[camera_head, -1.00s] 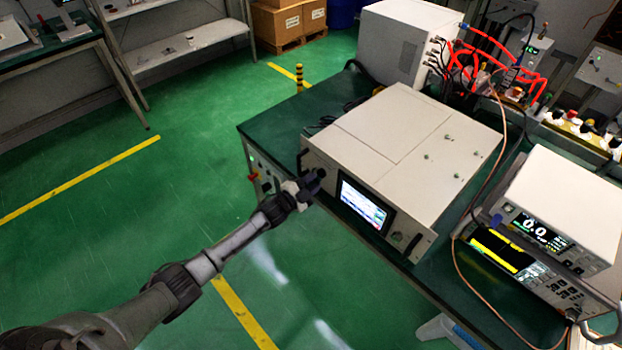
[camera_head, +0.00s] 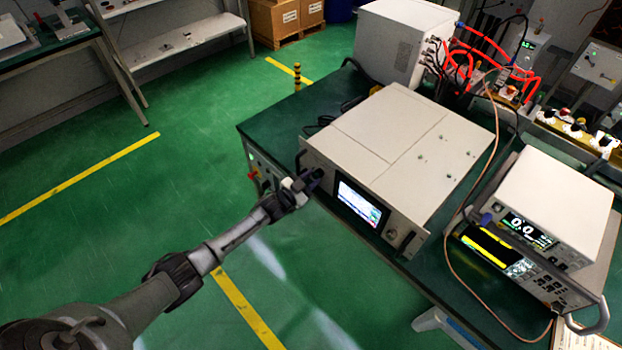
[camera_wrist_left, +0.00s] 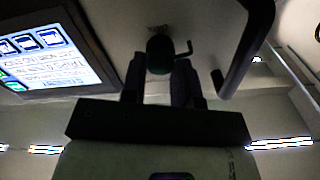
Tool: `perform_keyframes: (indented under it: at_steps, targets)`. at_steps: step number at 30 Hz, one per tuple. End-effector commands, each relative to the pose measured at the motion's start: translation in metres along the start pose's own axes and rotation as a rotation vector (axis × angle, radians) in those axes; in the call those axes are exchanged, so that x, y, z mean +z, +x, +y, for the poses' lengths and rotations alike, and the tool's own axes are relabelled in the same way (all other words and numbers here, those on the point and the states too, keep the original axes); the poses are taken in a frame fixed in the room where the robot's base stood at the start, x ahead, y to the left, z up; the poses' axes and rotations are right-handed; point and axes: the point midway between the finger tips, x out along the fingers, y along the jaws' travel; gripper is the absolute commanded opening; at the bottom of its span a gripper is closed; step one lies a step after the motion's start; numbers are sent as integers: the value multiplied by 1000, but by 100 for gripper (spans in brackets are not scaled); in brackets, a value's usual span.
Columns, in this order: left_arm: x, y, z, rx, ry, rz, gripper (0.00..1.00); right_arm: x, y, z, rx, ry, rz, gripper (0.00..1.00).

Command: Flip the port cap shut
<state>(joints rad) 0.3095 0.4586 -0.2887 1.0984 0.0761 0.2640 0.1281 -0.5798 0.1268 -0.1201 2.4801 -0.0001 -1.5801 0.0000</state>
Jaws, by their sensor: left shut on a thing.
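The microwave generator (camera_head: 415,140) is a beige box on the green bench, with a lit screen (camera_head: 358,203) on its front panel. My left gripper (camera_head: 312,182) is at the left part of that panel, beside the screen. In the left wrist view the gripper (camera_wrist_left: 161,78) is shut on a small dark round part at the panel, which looks like the port cap (camera_wrist_left: 160,52). A small bent dark piece sticks out beside it. The fingers hide part of the cap, so I cannot tell how far it is turned. In the head view the gripper covers the port.
A dark front handle (camera_wrist_left: 250,45) stands close beside the fingers in the left wrist view. Stacked instruments (camera_head: 545,215) and a copper-coloured cable stand on the bench at right. The green floor left of the bench is clear around my arm.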

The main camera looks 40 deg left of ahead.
Motion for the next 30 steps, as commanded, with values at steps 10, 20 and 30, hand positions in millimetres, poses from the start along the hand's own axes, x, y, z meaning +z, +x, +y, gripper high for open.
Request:
perform_keyframes:
  at_steps: [10, 20, 30]
  targets:
    - [0, 0, 0, 0, -16, -2, 4, 0, -1, -1, -3, 4, 0, 0]
    - [0, 0, 0, 0, -15, -1, 43, -1, -1, -3, -8, 10, 1, 0]
    - [0, 0, 0, 0, -13, -1, 54, -1, -1, -3, -7, 9, 1, 0]
